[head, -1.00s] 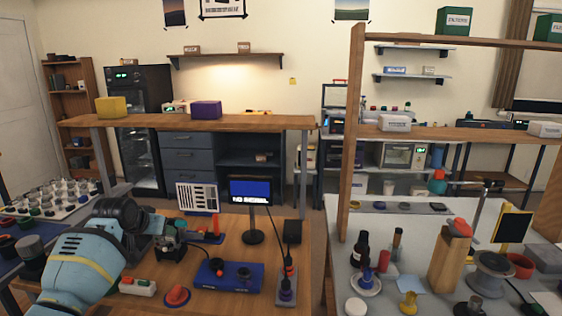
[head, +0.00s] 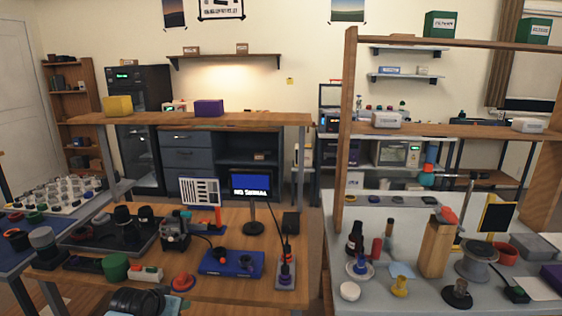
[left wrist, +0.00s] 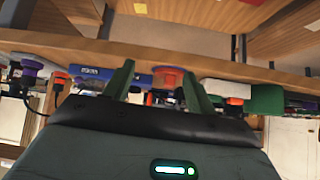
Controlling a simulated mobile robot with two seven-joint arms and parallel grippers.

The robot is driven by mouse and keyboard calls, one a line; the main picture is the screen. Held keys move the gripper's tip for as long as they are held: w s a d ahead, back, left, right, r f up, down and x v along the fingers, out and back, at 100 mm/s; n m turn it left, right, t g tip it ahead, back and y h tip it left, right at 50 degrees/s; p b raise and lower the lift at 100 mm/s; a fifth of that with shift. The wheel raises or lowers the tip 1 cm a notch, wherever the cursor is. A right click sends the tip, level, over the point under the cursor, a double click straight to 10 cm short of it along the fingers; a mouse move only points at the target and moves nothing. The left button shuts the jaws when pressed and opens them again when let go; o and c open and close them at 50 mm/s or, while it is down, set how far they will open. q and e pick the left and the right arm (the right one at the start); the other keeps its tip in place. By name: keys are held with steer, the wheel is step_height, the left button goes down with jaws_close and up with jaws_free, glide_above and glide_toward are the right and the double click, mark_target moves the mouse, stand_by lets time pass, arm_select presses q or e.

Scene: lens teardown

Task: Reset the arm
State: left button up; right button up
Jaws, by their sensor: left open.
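My left gripper (left wrist: 157,70) shows in the left wrist view with its two green fingers apart and nothing between them. It is close to the front edge of the wooden workbench (left wrist: 150,50), in front of a red button (left wrist: 168,80). I cannot tell the exact gap to the edge. In the head view, only a dark rounded part of my left arm shows at the bottom edge, below the workbench (head: 215,285); the fingers are not seen there. My right gripper is in neither view.
A grey table (head: 375,305) with many items stands right. A blue-topped table (head: 15,260) stands left.

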arm_select(q)
steer(key=s+d+f, duration=0.3)
steer(key=s+f, duration=0.5)
steer(key=s, duration=0.2)
steer(key=s+d+f, duration=0.3)
steer(key=s+f, duration=0.4)
steer(key=s, duration=0.4)
steer(key=s+d+h, duration=0.1)
steer(key=s+d, duration=0.2)
steer(key=s, duration=2.2)
steer(key=shift+s+d, duration=0.15)
steer(key=shift+s, duration=0.05)
steer(key=shift+r, duration=0.1)
